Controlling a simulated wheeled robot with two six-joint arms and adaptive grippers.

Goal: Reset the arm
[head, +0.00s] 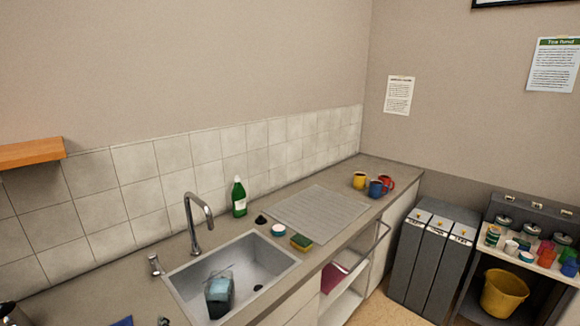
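Neither of my arms nor either gripper can be made out in the head view. The view shows a kitchen counter (235,262) running from the lower left to the far corner. A steel sink (257,250) is set into it, with a curved tap (197,208) behind. A dark container with a clear upper part (219,294) sits in the sink.
A green bottle (239,198), a sponge (301,243) and a ribbed drainboard (318,213) are by the sink. Mugs (376,188) stand at the far end. Grey bins (432,255) and a shelf unit with a yellow bucket (504,293) are at right.

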